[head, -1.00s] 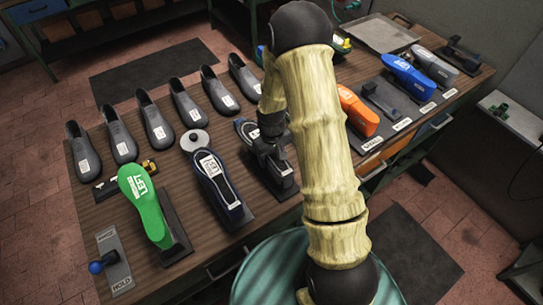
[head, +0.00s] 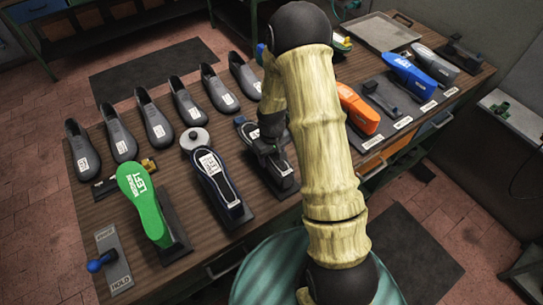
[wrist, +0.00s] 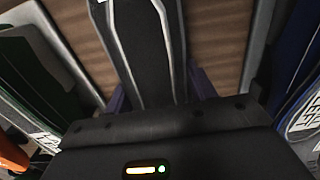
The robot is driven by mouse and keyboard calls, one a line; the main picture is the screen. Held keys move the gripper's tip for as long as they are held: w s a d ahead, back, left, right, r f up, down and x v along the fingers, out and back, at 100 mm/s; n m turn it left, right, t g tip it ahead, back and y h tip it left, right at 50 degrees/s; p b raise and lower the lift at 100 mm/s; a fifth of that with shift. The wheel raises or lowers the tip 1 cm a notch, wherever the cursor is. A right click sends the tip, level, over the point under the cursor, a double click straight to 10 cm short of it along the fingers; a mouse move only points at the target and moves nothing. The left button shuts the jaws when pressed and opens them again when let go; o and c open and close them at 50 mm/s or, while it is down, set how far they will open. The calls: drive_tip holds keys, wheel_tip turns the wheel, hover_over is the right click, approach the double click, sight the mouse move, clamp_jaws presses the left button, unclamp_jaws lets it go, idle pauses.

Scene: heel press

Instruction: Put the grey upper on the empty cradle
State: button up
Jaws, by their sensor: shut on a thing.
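My gripper (head: 270,150) is over the front middle of the bench, partly hidden by my arm. It is shut on a dark grey upper with pale trim (head: 249,134). In the wrist view this upper (wrist: 146,50) runs up the middle, between the fingers. It appears at its dark stand in the head view; I cannot tell whether it is clear of it. The empty cradle (head: 382,92) is a dark stand on the right part of the bench, between an orange upper (head: 358,108) and a blue upper (head: 411,73).
A navy upper (head: 217,183) and a green upper (head: 143,203) stand left of my gripper. Several grey shoe shapes (head: 154,122) line the back. Another grey upper (head: 436,62) and a dark fixture (head: 464,58) are far right. A blue-knobbed lever (head: 101,262) is front left.

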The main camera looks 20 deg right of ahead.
drive_tip(key=o, duration=1.2)
drive_tip(key=shift+c, duration=0.2)
wheel_tip(320, 180, up, 17)
drive_tip(key=b, duration=0.3)
drive_tip(key=shift+r, duration=0.2)
drive_tip(key=s+m+t, duration=0.2)
drive_tip(key=s+m, duration=0.1)
drive_tip(key=s, duration=1.1)
drive_tip(key=shift+s+f+m+t, duration=0.2)
drive_tip(key=shift+f+m+t, duration=0.1)
